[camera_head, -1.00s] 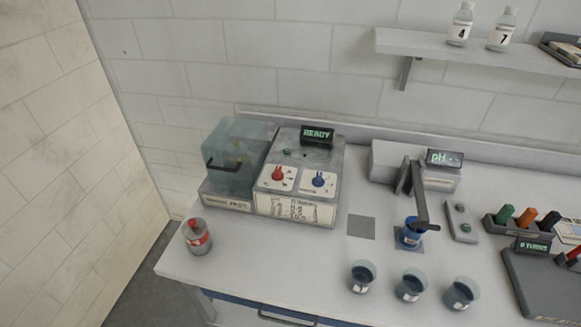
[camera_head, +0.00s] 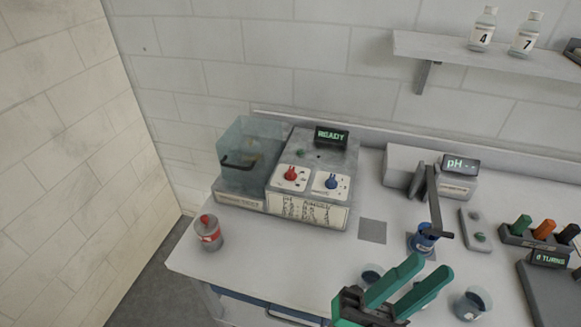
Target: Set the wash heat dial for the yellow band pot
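The washer (camera_head: 310,155) is a grey box on the bench, with a clear bluish chamber (camera_head: 243,150) on its left side. Its sloped panel has a red dial (camera_head: 290,174) on the left and a blue dial (camera_head: 331,181) on the right, each on a white plate. Its display (camera_head: 331,137) reads READY. A chart with small text (camera_head: 307,209) is on its front; I cannot read it. The chamber's contents are unclear, and I make out no yellow band. My green gripper (camera_head: 431,269) is open and empty, at lower right, apart from the washer.
A grey pot with a red band (camera_head: 209,234) stands at the bench's left corner. Beakers (camera_head: 473,303), a pH meter (camera_head: 457,176) and a blue cup (camera_head: 423,240) under an angled arm are to the right. Clear bench lies before the washer.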

